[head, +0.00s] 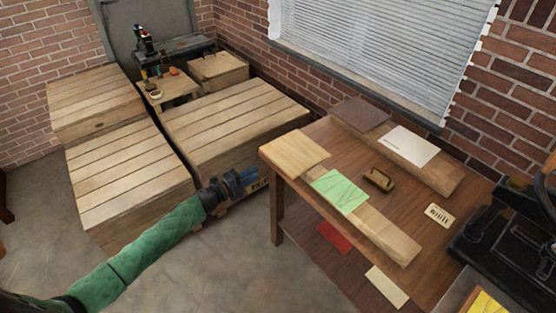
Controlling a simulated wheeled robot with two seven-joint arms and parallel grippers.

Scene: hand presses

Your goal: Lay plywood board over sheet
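A light plywood board (294,153) lies flat at the left corner of the brown table, on the far end of a long plank (384,232). A green sheet (341,190) with dark lines lies on this plank, just to the right of the board. A white sheet (409,145) lies on a second plank (443,177) near the window, beside a dark brown board (360,114). My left gripper (245,180) is left of the table, apart from the board and sheets. Its fingers are too small to read. My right gripper is out of view.
The table (400,196) holds a small brown wooden item (379,179) and a label (439,215). Red (333,238) and cream (387,287) pieces lie below its front edge. A black press (510,250) stands at right. Large wooden crates (235,120) fill the back left.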

